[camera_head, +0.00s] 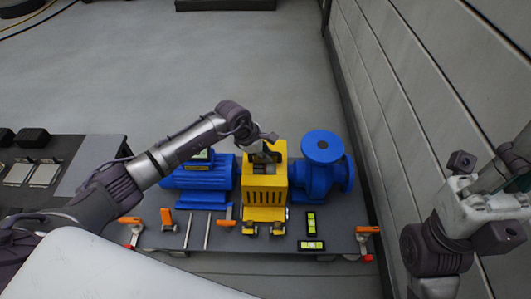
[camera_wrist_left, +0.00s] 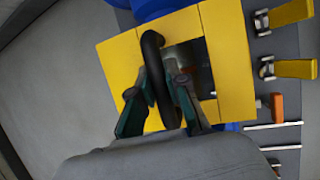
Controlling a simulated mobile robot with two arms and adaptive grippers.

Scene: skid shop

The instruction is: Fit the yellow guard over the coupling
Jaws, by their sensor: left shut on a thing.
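The yellow guard (camera_head: 265,190), a box with slots in its near face, is between the blue motor (camera_head: 200,172) and the blue pump (camera_head: 322,170). The coupling is hidden, and I cannot tell whether the guard is fully down. My left gripper (camera_head: 264,155) is over the guard's top. In the left wrist view its fingers (camera_wrist_left: 160,95) are shut on the guard's black handle (camera_wrist_left: 155,70), above an opening in the yellow top (camera_wrist_left: 230,55). My right gripper (camera_head: 480,195) hangs at the right, away from the guard; its finger state is unclear.
Orange-handled tools (camera_head: 167,217) and grey rods (camera_head: 208,231) lie along the skid's (camera_head: 160,240) near side. Two yellow-green levels (camera_head: 311,222) lie at the right. Small yellow pieces with metal ends (camera_head: 279,228) are before the guard. A grey wall (camera_head: 400,110) is at right.

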